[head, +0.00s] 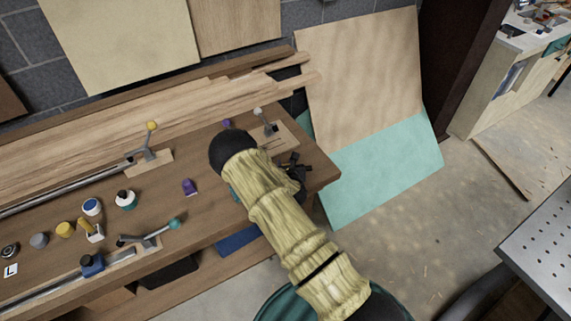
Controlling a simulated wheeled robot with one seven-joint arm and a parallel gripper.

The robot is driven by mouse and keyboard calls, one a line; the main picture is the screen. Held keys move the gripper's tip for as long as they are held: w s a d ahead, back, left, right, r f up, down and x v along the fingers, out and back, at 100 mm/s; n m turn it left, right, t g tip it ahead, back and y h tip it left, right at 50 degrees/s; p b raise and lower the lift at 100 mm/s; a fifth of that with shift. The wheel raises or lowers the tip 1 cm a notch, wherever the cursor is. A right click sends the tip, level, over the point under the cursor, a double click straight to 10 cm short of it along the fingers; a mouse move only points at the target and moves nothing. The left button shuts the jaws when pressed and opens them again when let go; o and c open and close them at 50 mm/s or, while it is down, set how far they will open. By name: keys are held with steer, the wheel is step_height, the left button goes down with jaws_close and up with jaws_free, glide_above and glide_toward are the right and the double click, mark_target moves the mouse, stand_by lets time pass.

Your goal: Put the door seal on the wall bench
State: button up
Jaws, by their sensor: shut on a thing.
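The wall bench (208,214) is a long brown wooden worktop along the grey block wall, from the left edge to the middle of the head view. My wood-patterned arm crosses in front of its right end. My gripper (294,166) shows only in part, as dark pieces just right of the arm, over or beside the bench's right end. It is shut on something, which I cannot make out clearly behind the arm. I cannot pick out the door seal by its shape. Whether the held thing touches the bench top cannot be told.
Long planks (150,112) lie along the back of the bench. Clamps, bottles and a purple cap (189,187) crowd its left and middle. A large board (365,80) and a teal sheet (385,170) lean at the right. A perforated metal table (545,245) stands at far right.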

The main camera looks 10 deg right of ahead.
steer(key=shift+f+b, duration=0.4)
steer(key=shift+f, duration=0.05)
steer(key=o, duration=1.1)
steer(key=shift+b+v, duration=0.9)
steer(key=shift+v, duration=7.8)
